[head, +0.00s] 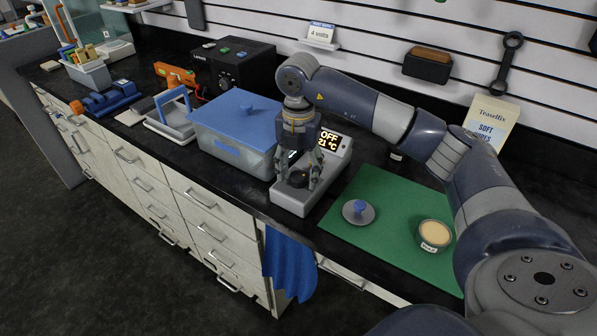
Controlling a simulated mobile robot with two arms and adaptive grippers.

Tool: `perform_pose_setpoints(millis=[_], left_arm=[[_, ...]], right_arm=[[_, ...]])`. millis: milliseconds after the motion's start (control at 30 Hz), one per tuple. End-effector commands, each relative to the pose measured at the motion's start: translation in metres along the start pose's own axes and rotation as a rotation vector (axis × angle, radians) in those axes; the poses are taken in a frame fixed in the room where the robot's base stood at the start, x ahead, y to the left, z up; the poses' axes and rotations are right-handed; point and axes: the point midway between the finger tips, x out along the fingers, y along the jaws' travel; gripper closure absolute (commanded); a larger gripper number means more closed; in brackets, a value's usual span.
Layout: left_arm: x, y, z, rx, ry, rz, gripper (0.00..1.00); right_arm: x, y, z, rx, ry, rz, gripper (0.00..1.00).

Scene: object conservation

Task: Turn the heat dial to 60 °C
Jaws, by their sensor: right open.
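The heating device (289,201) is a grey box on the black counter, between the blue-lidded box and the green mat. Its display (329,141) reads "OFF" and "21 °C". My right gripper (301,180) points down over the device's front part, its fingers open and apart. A dark round part (297,179) shows between and behind the fingers; I cannot tell whether the fingers touch it. The heat dial is not clearly seen, and the gripper hides part of the device. My left gripper is not in view.
A clear box with a blue lid (236,117) stands close left of the device. On the green mat (385,195) are a grey disc with a blue knob (358,211) and a round tin (434,235). A blue cloth (289,264) hangs from the front edge.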

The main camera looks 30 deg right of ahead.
Motion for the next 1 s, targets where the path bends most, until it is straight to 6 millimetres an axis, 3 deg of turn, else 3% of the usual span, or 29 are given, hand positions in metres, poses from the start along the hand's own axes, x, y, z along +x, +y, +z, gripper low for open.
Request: perform_pose_setpoints(millis=[300, 467, 700, 1000], left_arm=[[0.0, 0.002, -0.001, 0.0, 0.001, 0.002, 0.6], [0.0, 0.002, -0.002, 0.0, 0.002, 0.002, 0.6], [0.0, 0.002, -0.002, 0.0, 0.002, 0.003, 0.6], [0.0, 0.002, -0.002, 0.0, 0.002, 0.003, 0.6]], right_arm=[[-0.068, 0.001, 0.001, 0.001, -0.003, 0.007, 0.46], [-0.096, 0.0, 0.001, 0.001, -0.005, 0.004, 0.46], [-0.112, 0.0, 0.001, 0.001, -0.002, 0.002, 0.46], [-0.114, 0.0, 0.0, 0.001, -0.001, 0.001, 0.46]])
